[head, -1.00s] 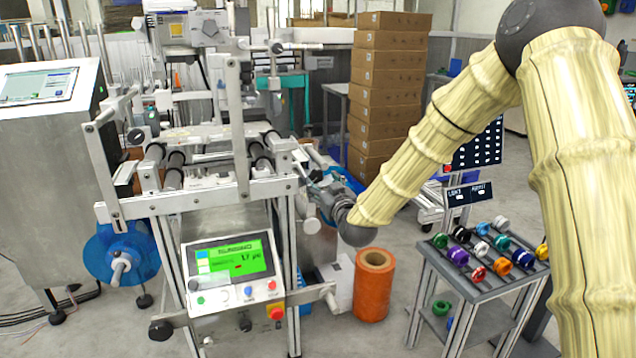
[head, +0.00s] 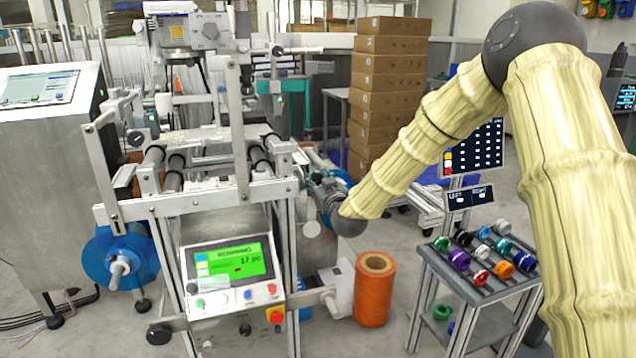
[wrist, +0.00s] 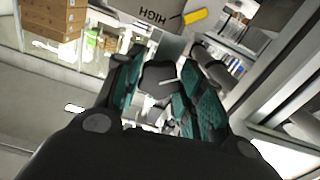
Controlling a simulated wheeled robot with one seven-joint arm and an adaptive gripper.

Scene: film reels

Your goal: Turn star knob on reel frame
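The reel frame (head: 215,200) is a metal stand with rollers and uprights in the head view. My gripper (head: 318,182) is at its right side, small and partly hidden by frame parts. In the wrist view my gripper (wrist: 160,82) has two teal-padded fingers standing well apart. A dark grey, angular knob-like part (wrist: 158,76) with a pale pin shows between them; it may be the star knob. I cannot tell whether the pads touch it. The star knob cannot be made out clearly in the head view.
A control panel (head: 228,268) with a green screen is on the frame's front. An orange roll (head: 374,290) stands on the floor below my arm. A small table (head: 470,290) with coloured spools is to the right. Stacked boxes (head: 388,90) stand behind.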

